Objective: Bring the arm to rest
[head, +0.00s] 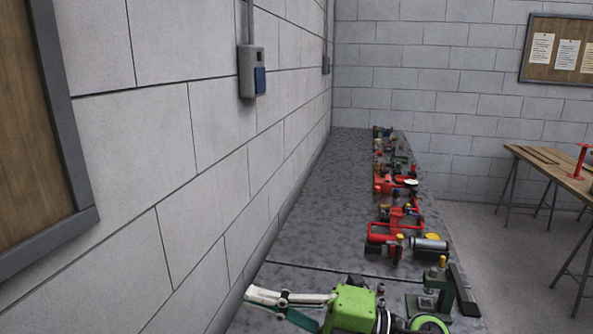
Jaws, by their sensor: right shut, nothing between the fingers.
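My right gripper (262,296) shows at the bottom of the head view, low over the near end of the grey bench, close to the wall. It has pale and dark fingers that point to the left, and a bright green body behind them. It is shut and nothing shows between its fingers. Part of it is cut off by the lower picture edge. My left gripper is not in view.
The long grey bench (310,210) runs along the block wall. A dark green tool (439,285) stands right of my arm. Red pump parts (398,222) line the bench's right side. A wooden table (545,165) stands far right. The bench's left strip is clear.

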